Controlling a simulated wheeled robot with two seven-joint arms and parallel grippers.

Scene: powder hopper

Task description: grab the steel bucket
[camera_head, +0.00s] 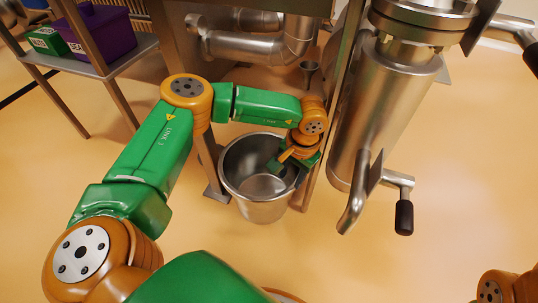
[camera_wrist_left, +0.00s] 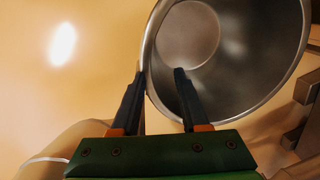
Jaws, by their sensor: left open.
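The steel bucket (camera_head: 257,200) stands upright on the floor in the middle of the head view, open at the top and seemingly empty. It also shows in the left wrist view (camera_wrist_left: 235,50), filling the upper right. My left gripper (camera_head: 281,161) is at the bucket's mouth, on its right side in the head view. In the left wrist view my left gripper (camera_wrist_left: 158,88) is open. One dark finger is outside the bucket and the other is over its inside, with the rim between them. Contact cannot be told. My right gripper is not in view.
Metal frame legs (camera_head: 211,165) stand close beside the bucket. A large steel cylinder with black-handled levers (camera_head: 385,115) is to the right. Steel pipes (camera_head: 262,48) run behind. A shelf (camera_head: 105,62) with a purple bin (camera_head: 103,35) is at upper left. Front floor is clear.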

